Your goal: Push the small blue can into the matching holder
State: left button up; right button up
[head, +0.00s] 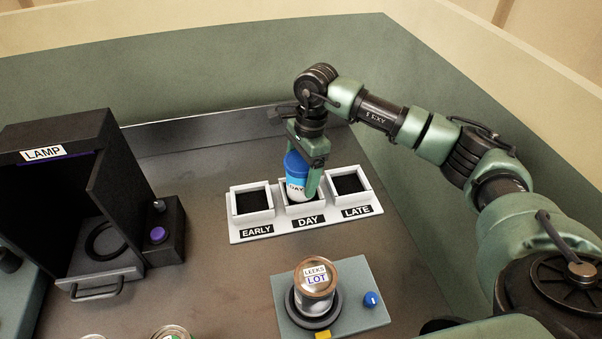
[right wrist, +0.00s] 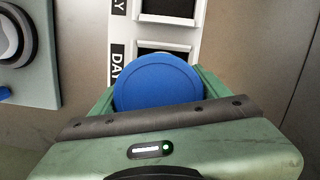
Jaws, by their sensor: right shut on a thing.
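The small blue can (head: 297,172) has a blue top and a white label reading DAY. My right gripper (head: 305,170) is shut on it and holds it over the middle compartment, labelled DAY, of the white holder (head: 240,232). The can looks slightly tilted in the head view, and its lower end is at the compartment opening; how deep it sits I cannot tell. In the right wrist view the can's round blue top (right wrist: 158,82) lies between the fingers, and it hides part of the holder (right wrist: 178,32). My left gripper is not in view.
The EARLY and LATE compartments look empty. A tin labelled LEEKS LOT (head: 315,285) stands on a grey-green plate with a blue knob (head: 371,299) in front of the holder. A black box labelled LAMP (head: 55,185) stands at left.

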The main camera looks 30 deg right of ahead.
aim_at(299, 160)
jog(key=shift+f+b, duration=0.65)
jog(key=shift+f, duration=0.05)
dwell(0.7)
jog(key=o, duration=1.7)
jog(key=shift+r, duration=0.1)
jog(key=shift+r+p, duration=2.25)
jog(key=shift+r, duration=2.2)
